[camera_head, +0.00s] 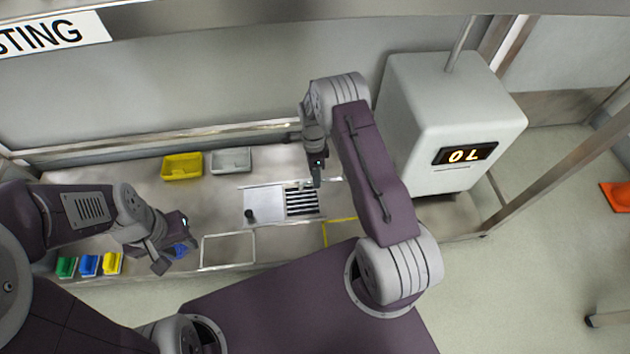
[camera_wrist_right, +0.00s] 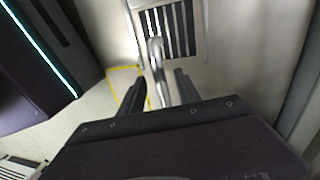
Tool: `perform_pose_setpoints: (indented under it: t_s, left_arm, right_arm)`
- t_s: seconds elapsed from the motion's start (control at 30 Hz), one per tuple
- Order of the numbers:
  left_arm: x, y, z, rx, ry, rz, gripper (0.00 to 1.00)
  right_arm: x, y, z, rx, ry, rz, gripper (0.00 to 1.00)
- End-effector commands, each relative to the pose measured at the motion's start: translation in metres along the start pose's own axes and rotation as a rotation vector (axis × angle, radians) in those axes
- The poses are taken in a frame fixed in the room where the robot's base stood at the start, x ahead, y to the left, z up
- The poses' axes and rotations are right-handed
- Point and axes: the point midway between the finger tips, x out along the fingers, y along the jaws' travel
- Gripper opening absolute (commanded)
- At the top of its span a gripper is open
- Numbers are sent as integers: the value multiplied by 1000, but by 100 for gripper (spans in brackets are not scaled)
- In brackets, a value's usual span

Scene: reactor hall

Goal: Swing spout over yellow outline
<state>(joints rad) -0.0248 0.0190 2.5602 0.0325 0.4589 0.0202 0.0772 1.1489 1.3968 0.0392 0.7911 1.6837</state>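The metal spout (camera_wrist_right: 157,68) shows in the right wrist view, running from the slatted drain (camera_wrist_right: 168,30) down between the fingers of my right gripper (camera_wrist_right: 160,90). Those fingers are apart, with a gap visible on each side of the spout. In the head view my right gripper (camera_head: 317,178) is over the drain (camera_head: 302,202), and the spout is hard to make out there. The yellow outline (camera_head: 326,235) lies nearer and right of the drain, partly hidden by my right arm; it also shows left of the spout (camera_wrist_right: 112,82). My left gripper (camera_head: 172,246) is open near a blue object (camera_head: 181,250).
A yellow bin (camera_head: 182,166) and a grey bin (camera_head: 231,160) stand at the back. A white outline (camera_head: 228,250) lies left of the yellow one. Green (camera_head: 66,266), blue (camera_head: 88,265) and yellow (camera_head: 112,263) items sit front left. A grey box with a display (camera_head: 440,120) stands right.

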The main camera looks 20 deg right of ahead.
Motion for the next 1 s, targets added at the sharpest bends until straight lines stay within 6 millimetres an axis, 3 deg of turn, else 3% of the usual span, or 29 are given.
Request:
perform_pose_setpoints:
  t_s: [0.3,0.43,0.47,1.0]
  left_arm:
    - [3,0,0,0,0,0,36]
    - [3,0,0,0,0,0,36]
    - [3,0,0,0,0,0,36]
    - [3,0,0,0,0,0,36]
  right_arm:
    - [4,0,0,-1,0,-1,40]
    - [4,0,0,-1,0,-1,3]
    - [4,0,0,-1,0,-1,0]
    - [4,0,0,-1,0,0,0]
